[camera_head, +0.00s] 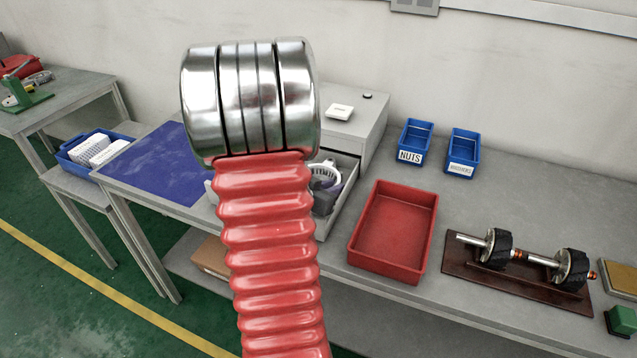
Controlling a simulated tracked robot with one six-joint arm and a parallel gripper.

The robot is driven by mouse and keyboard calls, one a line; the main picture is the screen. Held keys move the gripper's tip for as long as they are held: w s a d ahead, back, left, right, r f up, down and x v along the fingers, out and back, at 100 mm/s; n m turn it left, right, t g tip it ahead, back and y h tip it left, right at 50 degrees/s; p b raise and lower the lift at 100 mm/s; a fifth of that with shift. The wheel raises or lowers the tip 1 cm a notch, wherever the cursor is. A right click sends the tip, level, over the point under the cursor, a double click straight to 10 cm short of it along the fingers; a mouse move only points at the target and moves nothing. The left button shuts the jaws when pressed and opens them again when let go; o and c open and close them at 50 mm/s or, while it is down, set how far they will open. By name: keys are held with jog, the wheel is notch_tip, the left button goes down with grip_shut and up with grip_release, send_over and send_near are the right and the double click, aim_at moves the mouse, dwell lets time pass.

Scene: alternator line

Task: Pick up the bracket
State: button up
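An open grey drawer (345,205) juts from the grey cabinet (362,125) on the bench. Inside it lie a white ring-shaped part (323,176) with slots and a darker grey part (323,201) below it. Either could be the bracket; I cannot tell which. My arm, with a red ribbed sleeve and a metal joint, covers the left part of the drawer and much of the cabinet. My gripper does not show in this view.
An empty red tray (394,228) stands right of the drawer. Blue bins (415,140) stand behind it. A rotor shaft lies on a brown board (520,278) at right. A blue mat (160,165) covers the left bench. A blue crate (75,160) holds white boxes.

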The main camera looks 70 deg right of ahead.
jog(key=shift+c, duration=0.6)
grip_shut()
dwell(1.2)
